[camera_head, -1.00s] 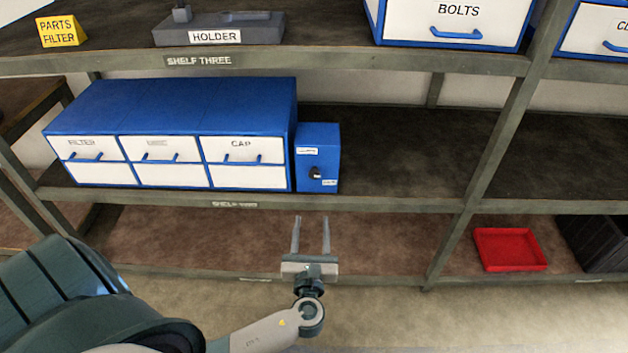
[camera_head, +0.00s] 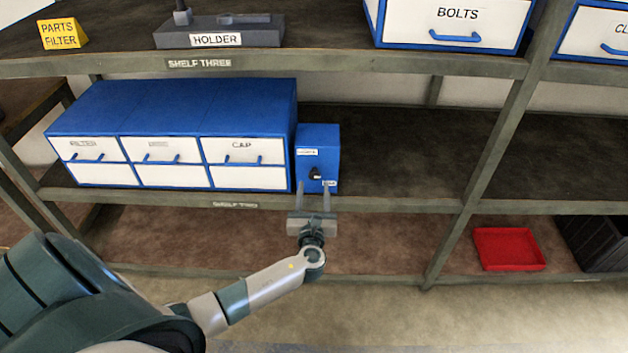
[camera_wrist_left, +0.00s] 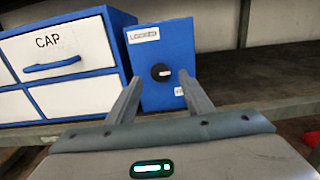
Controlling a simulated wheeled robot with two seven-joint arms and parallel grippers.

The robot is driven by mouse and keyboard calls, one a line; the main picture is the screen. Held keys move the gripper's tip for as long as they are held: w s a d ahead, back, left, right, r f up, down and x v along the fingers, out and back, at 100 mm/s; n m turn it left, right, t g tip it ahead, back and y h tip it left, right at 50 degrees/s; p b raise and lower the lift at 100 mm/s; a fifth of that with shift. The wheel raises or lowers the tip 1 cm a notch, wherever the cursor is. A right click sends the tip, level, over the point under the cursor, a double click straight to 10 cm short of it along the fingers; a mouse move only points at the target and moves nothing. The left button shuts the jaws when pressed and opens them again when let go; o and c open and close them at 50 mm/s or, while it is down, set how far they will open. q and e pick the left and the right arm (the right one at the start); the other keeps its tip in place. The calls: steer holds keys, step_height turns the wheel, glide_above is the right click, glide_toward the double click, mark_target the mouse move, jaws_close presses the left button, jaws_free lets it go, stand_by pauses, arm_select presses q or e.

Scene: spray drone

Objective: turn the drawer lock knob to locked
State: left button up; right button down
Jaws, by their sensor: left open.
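The lock knob (camera_head: 315,173) is a small black knob on the front of a blue box beside the drawer cabinet. In the left wrist view the knob (camera_wrist_left: 161,72) carries a pale mark, tilted from upper left to lower right. A LOCKED label (camera_wrist_left: 143,34) sits at the box's upper left; another label (camera_wrist_left: 179,91) at lower right is partly hidden by a finger. My left gripper (camera_head: 313,188) is open and empty, just in front of and below the knob, not touching it as far as I can see. My right gripper is not in view.
The blue drawer cabinet (camera_head: 186,110) stands directly left of the box on the middle shelf (camera_head: 400,202). The shelf right of the box is clear. A red tray (camera_head: 509,250) lies lower right. A holder (camera_head: 216,34) and a yellow block (camera_head: 63,33) are above.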

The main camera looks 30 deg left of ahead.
mark_target(314, 176)
arm_select(q)
steer(key=shift+x, duration=2.05)
steer(key=c, duration=1)
